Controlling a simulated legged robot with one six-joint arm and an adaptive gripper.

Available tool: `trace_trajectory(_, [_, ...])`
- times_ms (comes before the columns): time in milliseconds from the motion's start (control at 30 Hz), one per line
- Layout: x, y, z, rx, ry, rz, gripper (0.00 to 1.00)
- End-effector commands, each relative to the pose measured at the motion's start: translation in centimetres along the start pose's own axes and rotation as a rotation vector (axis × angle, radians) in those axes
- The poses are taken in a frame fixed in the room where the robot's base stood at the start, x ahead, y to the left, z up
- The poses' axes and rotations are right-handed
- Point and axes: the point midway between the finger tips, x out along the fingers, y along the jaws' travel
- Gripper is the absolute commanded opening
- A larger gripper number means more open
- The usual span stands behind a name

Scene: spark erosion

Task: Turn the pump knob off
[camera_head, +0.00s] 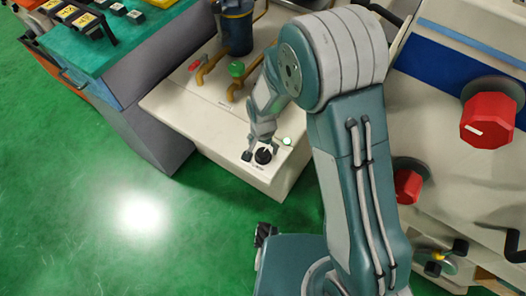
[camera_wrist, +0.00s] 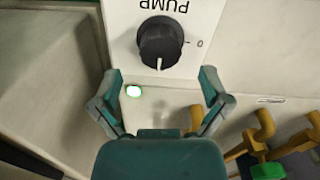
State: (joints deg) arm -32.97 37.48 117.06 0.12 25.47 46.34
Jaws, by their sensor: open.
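The pump knob (camera_wrist: 160,45) is a round black knob on a white plate (camera_wrist: 120,15) marked PUMP, upside down in the wrist view. Its white pointer line points down in that view, away from the 0 mark at its right. In the head view the knob (camera_head: 263,156) is near the front edge of the pale cabinet top. My gripper (camera_wrist: 161,76) is open and empty, its two fingertips apart just below the knob in the wrist view. In the head view my gripper (camera_head: 257,150) is right at the knob; I cannot tell whether it touches.
A lit green lamp (camera_wrist: 133,91) is beside the knob. Yellow pipes with a green valve handle (camera_head: 237,69) and a red one (camera_head: 195,65) stand behind, near a blue cylinder (camera_head: 237,32). Large red knobs (camera_head: 488,118) are on the machine at right. Green floor is clear in front.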

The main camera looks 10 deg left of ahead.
Motion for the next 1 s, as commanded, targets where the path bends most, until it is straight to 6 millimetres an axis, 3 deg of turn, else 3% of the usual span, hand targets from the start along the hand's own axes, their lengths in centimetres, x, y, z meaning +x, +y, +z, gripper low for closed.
trace_trajectory(100, [2.2, 0.0, 0.1, 0.000, -0.002, 0.003, 0.96])
trace_trajectory(233, [3.6, -0.1, 0.0, 0.000, 0.000, 0.001, 0.96])
trace_trajectory(600, [4.3, 0.0, 0.0, 0.000, 0.001, -0.001, 0.96])
trace_trajectory(633, [4.3, 0.0, 0.0, 0.000, 0.001, -0.001, 0.92])
trace_trajectory(667, [4.3, 0.0, 0.0, 0.000, 0.001, -0.001, 0.78])
trace_trajectory(800, [4.3, 0.0, 0.0, 0.000, 0.001, -0.001, 0.16])
trace_trajectory(1000, [4.4, -0.1, 0.0, -0.001, 0.001, 0.000, 0.14])
